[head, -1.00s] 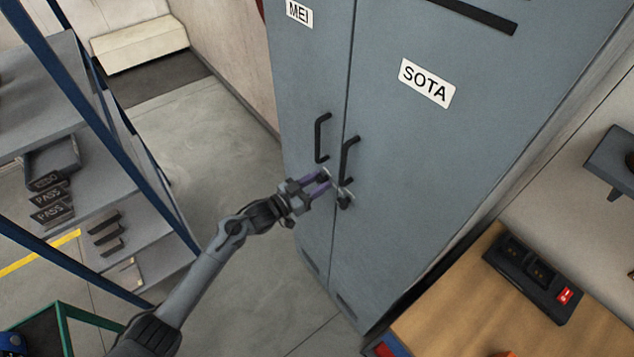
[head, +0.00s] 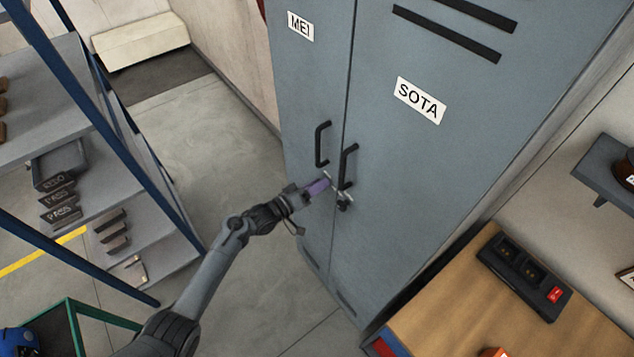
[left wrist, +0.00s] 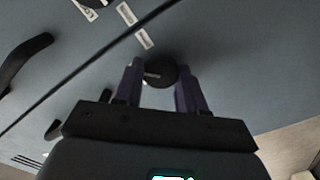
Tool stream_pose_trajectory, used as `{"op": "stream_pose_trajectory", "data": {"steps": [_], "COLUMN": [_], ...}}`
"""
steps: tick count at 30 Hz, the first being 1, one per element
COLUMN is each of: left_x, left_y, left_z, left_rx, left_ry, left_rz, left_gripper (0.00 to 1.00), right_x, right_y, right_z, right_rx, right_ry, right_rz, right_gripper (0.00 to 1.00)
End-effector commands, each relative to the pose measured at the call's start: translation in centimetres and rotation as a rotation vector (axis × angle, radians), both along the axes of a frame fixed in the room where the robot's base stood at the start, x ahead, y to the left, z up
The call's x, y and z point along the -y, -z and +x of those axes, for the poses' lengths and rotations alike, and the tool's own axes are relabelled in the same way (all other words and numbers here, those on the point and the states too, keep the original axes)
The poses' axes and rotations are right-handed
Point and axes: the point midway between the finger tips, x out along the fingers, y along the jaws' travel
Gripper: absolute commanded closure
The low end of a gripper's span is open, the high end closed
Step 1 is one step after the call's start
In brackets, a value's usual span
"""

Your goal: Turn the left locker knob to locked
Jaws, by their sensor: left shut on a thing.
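My right gripper is not in view.
The right locker, labelled SOTA (head: 420,101), has its own handle (head: 348,166) and knob (head: 344,204) close to my gripper's right. A blue-framed shelf (head: 100,110) stands at left. A wooden bench (head: 450,305) with a black charger (head: 524,270) is at lower right.

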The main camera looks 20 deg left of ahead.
Motion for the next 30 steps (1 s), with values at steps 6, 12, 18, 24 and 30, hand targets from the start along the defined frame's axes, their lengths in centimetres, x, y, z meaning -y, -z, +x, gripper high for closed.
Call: {"op": "stream_pose_trajectory", "data": {"steps": [6,12,18,24,30], "left_x": [0.0,0.0,0.0,0.0,-0.1], "left_y": [-0.2,-0.1,0.0,0.1,0.1], "left_z": [0.1,0.1,0.1,0.1,0.1], "left_rx": [-0.111,-0.209,-0.295,-0.357,-0.391], "left_ry": [-0.001,0.0,0.0,0.001,0.0], "left_rz": [-0.176,-0.334,-0.469,-0.565,-0.621], "left_gripper": [0.9,0.9,0.9,0.9,0.9], "right_x": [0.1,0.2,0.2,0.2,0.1], "right_y": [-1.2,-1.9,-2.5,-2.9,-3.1], "right_z": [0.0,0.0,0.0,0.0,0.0], "right_rx": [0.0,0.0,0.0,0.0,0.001], "right_ry": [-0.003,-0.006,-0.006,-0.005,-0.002], "right_rz": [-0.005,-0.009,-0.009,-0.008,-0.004], "right_gripper": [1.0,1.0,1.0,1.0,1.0]}}
